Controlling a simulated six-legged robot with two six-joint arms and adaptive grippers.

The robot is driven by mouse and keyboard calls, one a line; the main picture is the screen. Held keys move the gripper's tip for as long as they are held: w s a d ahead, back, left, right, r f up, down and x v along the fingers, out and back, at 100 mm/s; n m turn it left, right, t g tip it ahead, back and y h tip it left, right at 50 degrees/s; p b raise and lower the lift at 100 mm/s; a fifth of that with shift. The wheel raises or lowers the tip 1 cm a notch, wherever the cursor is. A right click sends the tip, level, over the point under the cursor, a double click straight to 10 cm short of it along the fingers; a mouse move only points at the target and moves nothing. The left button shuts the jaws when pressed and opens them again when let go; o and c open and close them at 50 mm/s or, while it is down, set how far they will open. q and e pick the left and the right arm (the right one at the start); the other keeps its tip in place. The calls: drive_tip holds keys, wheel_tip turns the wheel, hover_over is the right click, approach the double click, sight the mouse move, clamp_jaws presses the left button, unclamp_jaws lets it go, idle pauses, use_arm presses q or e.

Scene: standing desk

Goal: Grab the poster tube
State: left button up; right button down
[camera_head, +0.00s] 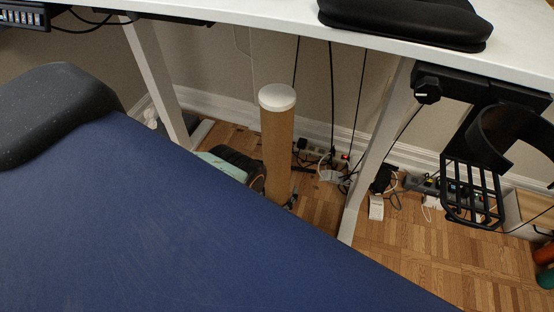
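The poster tube (277,150) is a tall brown cardboard cylinder with a white round cap (277,97) on its upper end. It stands upright beneath the white desk, roughly between the two desk legs. Its lower end reaches down toward the wooden floor, near a dark bag-like object, and the blue surface in front comes close below it. Neither of my grippers shows in the head view.
A large blue surface (170,220) fills the lower left. The white desk top (260,15) and its legs (155,75) (380,140) frame the tube. Cables and power strips (320,152) lie behind it. A black wire basket (470,190) hangs at right.

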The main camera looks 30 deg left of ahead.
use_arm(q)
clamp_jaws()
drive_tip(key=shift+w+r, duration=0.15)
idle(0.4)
